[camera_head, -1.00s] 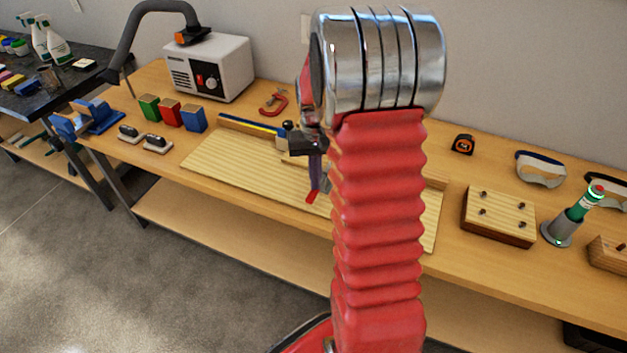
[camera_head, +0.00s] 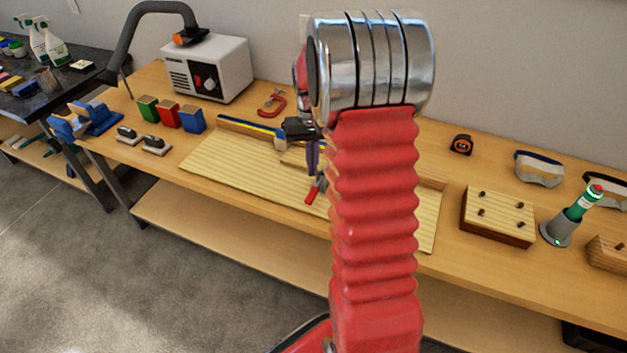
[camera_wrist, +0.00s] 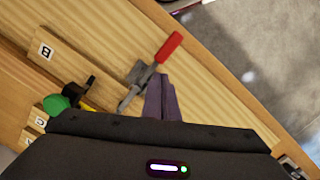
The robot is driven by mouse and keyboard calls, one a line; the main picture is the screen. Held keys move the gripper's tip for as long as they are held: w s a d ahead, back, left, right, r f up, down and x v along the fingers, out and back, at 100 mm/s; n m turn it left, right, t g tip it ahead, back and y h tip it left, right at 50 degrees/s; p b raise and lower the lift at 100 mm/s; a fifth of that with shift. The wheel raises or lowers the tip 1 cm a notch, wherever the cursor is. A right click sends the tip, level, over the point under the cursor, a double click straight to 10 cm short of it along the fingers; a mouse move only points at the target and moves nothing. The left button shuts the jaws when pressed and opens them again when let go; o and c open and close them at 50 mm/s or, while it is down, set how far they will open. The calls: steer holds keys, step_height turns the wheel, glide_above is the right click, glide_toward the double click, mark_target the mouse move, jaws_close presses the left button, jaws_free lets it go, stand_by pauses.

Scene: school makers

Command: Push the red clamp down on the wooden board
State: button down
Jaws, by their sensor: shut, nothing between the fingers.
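The red clamp has a red handle (camera_head: 312,192) and a grey metal body that shows in the wrist view (camera_wrist: 140,74). It stands on the pale wooden board (camera_head: 225,165), which lies on the bench. In the wrist view the red handle (camera_wrist: 169,47) slants to the upper right, away from the metal body. My gripper (camera_head: 311,168) is shut and empty, its purple fingers (camera_wrist: 160,80) right beside the clamp where handle and body meet. I cannot tell whether they touch it. In the head view my arm hides part of the board, and my gripper hides part of the clamp.
A wooden block marked B (camera_wrist: 46,50) and a green-handled tool (camera_wrist: 58,103) lie near the clamp. A red C-clamp (camera_head: 273,102) lies farther back on the bench. A pegged block (camera_head: 497,217) stands right. The board's front left is clear.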

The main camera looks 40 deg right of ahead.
step_height(320, 180, up, 12)
steer(key=w, duration=0.1)
steer(key=shift+d+r, duration=0.25)
steer(key=shift+d, duration=0.05)
steer(key=shift+w, duration=0.1)
stand_by(0.5)
steer(key=s+a+r+n+t, duration=0.2)
steer(key=s+a+n+t, duration=0.1)
steer(key=s+a, duration=0.7)
steer(key=s+a+r+n+t, duration=0.2)
steer(key=s+a, duration=0.8)
steer(key=a, duration=0.5)
steer(key=shift+n+t+h, duration=0.3)
steer(key=shift+n+t, duration=0.1)
steer(key=shift+t, duration=0.4)
